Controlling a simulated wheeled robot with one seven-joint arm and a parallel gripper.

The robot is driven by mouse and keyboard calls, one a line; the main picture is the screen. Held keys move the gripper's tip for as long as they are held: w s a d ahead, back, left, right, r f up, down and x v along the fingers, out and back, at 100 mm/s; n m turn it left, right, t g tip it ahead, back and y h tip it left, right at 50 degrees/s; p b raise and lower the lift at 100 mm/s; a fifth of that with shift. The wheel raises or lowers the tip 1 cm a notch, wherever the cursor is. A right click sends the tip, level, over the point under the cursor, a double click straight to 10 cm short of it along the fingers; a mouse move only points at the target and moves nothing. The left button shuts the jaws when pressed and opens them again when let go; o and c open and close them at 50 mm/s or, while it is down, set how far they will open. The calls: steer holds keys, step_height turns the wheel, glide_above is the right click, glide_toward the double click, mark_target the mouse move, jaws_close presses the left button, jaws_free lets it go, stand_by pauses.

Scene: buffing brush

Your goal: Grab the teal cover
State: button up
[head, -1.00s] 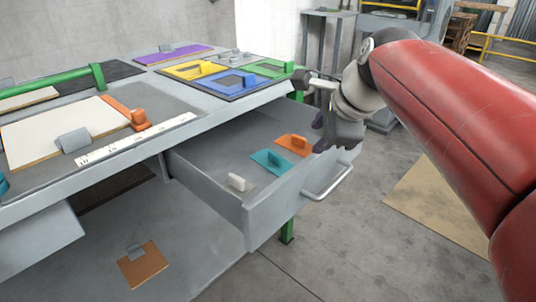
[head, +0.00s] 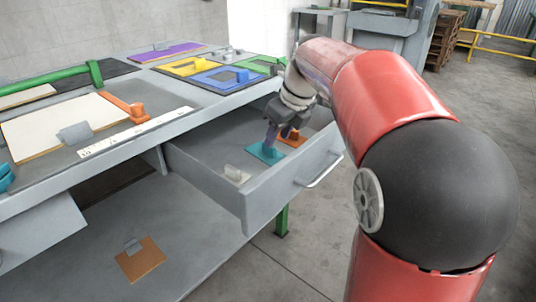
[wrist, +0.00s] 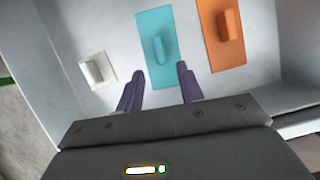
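The teal cover (head: 264,153) is a flat rectangular plate with a raised teal handle. It lies in the open drawer (head: 243,208), between an orange cover and a small white block. In the wrist view the teal cover (wrist: 158,50) is at the top middle, its handle upright in the picture. My gripper (head: 278,138) is over the drawer at the teal cover in the head view. In the wrist view my gripper (wrist: 159,82) has its two purple fingers apart, with nothing held. The fingertips point toward the cover, one on each side of the handle's line, short of the handle.
The orange cover (wrist: 220,35) lies right of the teal one, and the white block (wrist: 97,70) lies left, both in the drawer. The drawer walls surround them. The workbench top (head: 190,95) with coloured panels overhangs behind the drawer.

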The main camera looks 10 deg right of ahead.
mark_target(269, 150)
steer(key=x, duration=0.2)
steer(key=w+x, duration=0.1)
steer(key=x, duration=0.2)
steer(key=shift+w+a, duration=0.1)
steer(key=shift+a, duration=0.15)
steer(key=shift+r, duration=0.1)
jaws_close()
